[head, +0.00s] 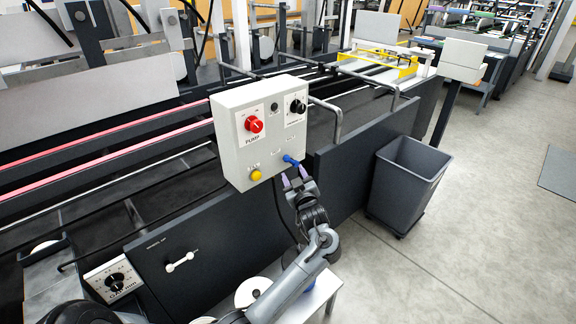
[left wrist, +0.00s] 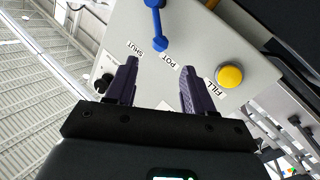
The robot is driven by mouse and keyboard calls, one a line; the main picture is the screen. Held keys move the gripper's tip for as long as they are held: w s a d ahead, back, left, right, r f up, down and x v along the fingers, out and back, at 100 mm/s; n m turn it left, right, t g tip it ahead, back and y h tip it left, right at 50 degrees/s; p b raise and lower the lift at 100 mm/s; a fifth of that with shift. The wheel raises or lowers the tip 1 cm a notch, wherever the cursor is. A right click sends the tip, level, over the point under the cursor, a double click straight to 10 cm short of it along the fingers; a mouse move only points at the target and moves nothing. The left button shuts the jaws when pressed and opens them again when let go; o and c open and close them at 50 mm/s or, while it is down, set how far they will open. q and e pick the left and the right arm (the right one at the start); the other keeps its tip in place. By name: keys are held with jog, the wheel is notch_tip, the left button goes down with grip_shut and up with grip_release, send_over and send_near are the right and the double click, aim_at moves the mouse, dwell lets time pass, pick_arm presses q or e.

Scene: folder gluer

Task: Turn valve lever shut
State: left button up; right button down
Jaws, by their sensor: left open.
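The blue valve lever (head: 291,160) is on the lower right of the front of a light grey control box (head: 232,143). In the left wrist view the lever (left wrist: 156,24) is near the top, its round end lying between the SHUT and POT labels. My left gripper (head: 296,180) is just below the lever in the head view. Its two purple fingers are open and empty, and the left wrist view shows the gripper (left wrist: 160,66) with the lever beyond its fingertips, apart from them. My right gripper is not in view.
The box also carries a red PUMP knob (head: 254,124), a black knob (head: 297,106) and a yellow button (head: 256,175), which in the left wrist view (left wrist: 229,76) is right of the fingers. A dark machine panel (head: 360,150) is behind. A grey bin (head: 407,180) stands right.

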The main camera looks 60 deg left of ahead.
aim_at(287, 160)
pick_arm(q)
jog(key=b+x, duration=0.1)
jog(key=x, duration=0.7)
grip_shut()
dwell(0.3)
